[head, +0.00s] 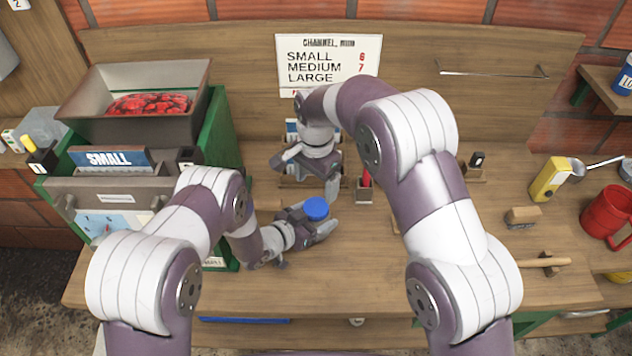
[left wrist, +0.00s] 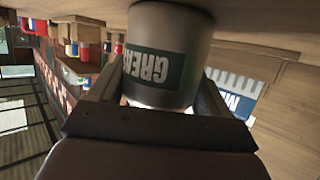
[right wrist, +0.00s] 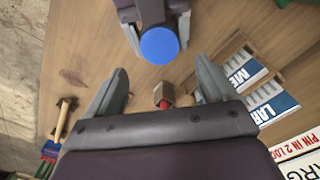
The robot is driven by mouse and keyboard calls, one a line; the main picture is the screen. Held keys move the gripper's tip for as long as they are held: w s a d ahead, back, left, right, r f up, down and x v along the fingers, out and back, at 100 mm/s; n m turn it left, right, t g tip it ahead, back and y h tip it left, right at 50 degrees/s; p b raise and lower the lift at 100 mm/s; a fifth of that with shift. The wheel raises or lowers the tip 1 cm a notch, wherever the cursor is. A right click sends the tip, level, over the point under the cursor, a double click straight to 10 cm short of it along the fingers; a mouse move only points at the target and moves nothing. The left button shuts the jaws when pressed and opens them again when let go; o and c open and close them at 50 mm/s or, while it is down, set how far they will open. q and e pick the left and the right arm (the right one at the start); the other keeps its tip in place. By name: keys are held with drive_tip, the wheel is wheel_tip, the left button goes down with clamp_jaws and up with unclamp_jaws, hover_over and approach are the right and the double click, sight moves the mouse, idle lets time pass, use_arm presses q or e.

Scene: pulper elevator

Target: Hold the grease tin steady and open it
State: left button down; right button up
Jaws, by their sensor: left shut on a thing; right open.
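The grease tin has a blue lid (head: 316,208) and stands on the wooden workbench. My left gripper (head: 318,230) is shut around the tin's side. In the left wrist view the grey tin (left wrist: 172,30) with its green label sits between the two fingers. My right gripper (head: 306,178) is open and empty, behind the tin and apart from the lid. In the right wrist view the lid (right wrist: 159,45) lies beyond the open fingers, on top of the tin. The lid hides most of the tin's body there.
A small wooden holder with a red item (head: 365,181) stands right of my right gripper. A green-sided machine (head: 222,140) is at the left. The bench front centre is clear.

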sight(316, 206)
wheel_tip(316, 206, down, 8)
drive_tip(key=shift+r, duration=0.2)
drive_tip(key=shift+c, duration=0.3)
drive_tip(key=c, duration=1)
drive_tip(key=n, duration=0.6)
drive_tip(key=shift+n, duration=0.3)
drive_tip(key=shift+c, duration=0.2)
drive_tip(key=o, duration=1.2)
